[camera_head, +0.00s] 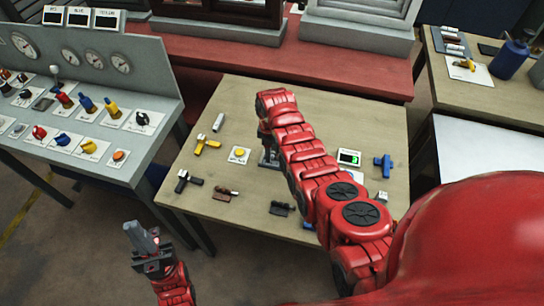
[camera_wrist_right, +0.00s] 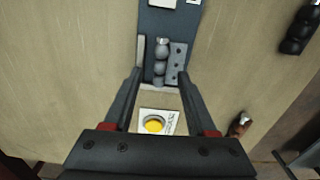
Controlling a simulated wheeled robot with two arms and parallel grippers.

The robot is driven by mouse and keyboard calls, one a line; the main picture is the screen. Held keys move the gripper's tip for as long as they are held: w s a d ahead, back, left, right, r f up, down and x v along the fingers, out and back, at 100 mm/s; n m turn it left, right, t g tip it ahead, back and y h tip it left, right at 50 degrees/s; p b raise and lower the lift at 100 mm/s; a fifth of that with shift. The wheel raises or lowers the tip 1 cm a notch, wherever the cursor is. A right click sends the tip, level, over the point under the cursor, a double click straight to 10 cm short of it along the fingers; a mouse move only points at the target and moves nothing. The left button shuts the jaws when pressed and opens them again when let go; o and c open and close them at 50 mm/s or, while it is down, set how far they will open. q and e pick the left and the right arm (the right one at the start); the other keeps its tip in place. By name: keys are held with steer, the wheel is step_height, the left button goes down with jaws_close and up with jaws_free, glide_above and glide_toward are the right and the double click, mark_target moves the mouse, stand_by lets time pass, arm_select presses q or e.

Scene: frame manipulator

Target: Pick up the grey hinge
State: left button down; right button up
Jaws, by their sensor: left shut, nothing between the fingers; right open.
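The grey hinge (camera_wrist_right: 177,62) shows in the right wrist view as a grey plate with dark holes and a knuckled barrel along its left side. It lies on a dark blue-grey pad. My right gripper (camera_wrist_right: 160,82) is open, with its fingertips on either side of the hinge's near end; I cannot tell whether they touch it. In the head view my right gripper (camera_head: 268,146) points down over the wooden table (camera_head: 250,105), and the hinge is hard to make out under it. My left gripper (camera_head: 148,243) is shut and empty, off the table at the lower left.
A yellow button (camera_head: 240,154) on a white card lies just left of my right gripper. A yellow-handled part (camera_head: 207,144), a grey cylinder (camera_head: 218,122), a black-handled part (camera_head: 188,181) and a blue part (camera_head: 383,165) lie around. A gauge panel bench (camera_head: 100,75) stands at left.

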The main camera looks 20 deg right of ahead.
steer(key=shift+f, duration=0.45)
jaws_close()
